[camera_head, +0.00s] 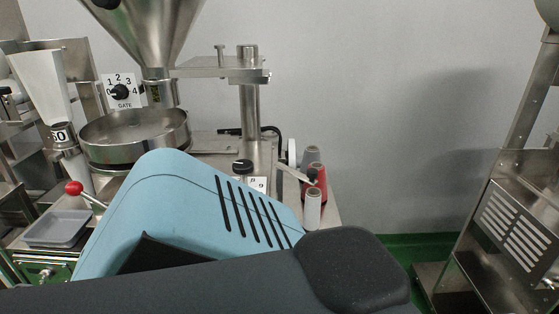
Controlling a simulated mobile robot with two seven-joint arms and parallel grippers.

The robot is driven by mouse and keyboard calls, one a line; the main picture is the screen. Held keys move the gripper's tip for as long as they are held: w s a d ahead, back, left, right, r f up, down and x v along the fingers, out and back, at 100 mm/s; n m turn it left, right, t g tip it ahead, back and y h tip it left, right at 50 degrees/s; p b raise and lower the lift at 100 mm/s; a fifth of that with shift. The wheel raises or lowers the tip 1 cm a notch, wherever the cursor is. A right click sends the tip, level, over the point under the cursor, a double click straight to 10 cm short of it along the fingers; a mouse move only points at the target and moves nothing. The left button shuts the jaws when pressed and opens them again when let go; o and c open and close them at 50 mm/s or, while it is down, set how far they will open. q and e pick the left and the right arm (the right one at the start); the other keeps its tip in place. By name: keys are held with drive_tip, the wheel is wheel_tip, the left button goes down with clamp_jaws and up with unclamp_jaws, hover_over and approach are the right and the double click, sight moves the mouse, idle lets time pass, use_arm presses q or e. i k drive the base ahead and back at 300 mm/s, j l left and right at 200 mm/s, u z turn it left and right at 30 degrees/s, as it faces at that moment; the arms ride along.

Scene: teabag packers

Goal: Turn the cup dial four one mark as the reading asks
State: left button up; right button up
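No dial is legibly marked as cup dial four. A cylinder marked 60 (62,135) stands left of the round steel pan (135,150), under a white chute. A black knob (243,166) stands behind the light blue slotted shape, with a partly hidden label (258,184) beside it. Neither of my grippers is in view.
A red-ball lever (74,188) and grey tray (58,228) are at left. Thread spools, one red (317,183), stand right of the knob. A light blue slotted shape and a dark grey one block the lower foreground. A steel machine (510,230) stands right.

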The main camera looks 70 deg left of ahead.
sight(242, 168)
drive_tip(key=u, duration=0.4)
drive_tip(key=i+l+u, duration=0.1)
drive_tip(key=u, duration=0.35)
drive_tip(key=l+u, duration=0.1)
drive_tip(key=u, duration=0.3)
drive_tip(key=l+u, duration=0.15)
drive_tip(key=u, duration=0.25)
drive_tip(key=i, duration=0.05)
